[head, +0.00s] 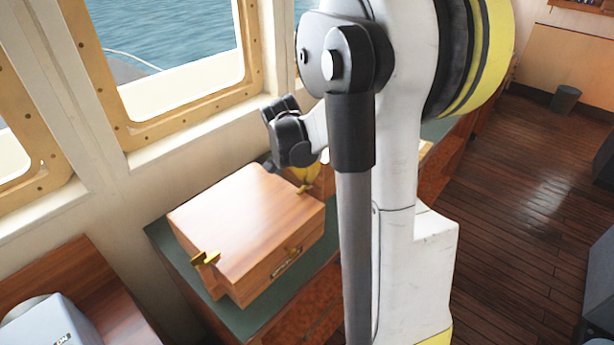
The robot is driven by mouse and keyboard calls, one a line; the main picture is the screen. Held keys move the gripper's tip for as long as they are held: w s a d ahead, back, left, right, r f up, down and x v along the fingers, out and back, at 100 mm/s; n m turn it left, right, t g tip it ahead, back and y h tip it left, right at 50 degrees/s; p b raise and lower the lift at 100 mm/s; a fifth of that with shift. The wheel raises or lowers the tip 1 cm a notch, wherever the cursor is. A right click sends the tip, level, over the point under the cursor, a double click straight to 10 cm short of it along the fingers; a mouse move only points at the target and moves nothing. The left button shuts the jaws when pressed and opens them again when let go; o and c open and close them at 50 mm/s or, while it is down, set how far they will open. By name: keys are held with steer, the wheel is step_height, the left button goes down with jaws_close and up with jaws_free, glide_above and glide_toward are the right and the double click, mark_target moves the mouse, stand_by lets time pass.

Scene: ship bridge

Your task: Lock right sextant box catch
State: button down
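The sextant box (245,225) is a closed, reddish-brown wooden box on a green-topped cabinet in the head view. A brass catch (205,258) sticks out at its left end. The right brass catch (304,187) shows at its right end, close to my arm; whether it is locked I cannot tell. A brass handle (287,262) is on the front face. My gripper (285,130) is black and hangs above and behind the box's right back corner, apart from the right catch. Its fingertips are not clear, and I see nothing held in it.
The green cabinet top (172,250) runs under the windows (170,45). A grey device (50,325) stands at the lower left. A yellow object (313,172) behind the right catch is partly hidden by my arm. The wooden floor (520,190) at right is mostly open, with a bin (565,99) farther back.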

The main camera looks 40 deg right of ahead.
mark_target(296, 192)
steer(key=shift+m+g, duration=0.4)
steer(key=shift+m, duration=0.5)
steer(key=c, duration=1.6)
jaws_free()
steer(key=shift+r, duration=0.1)
steer(key=v, duration=1.1)
steer(key=shift+a+r, duration=0.25)
steer(key=shift+r, duration=0.1)
steer(key=shift+w, duration=0.1)
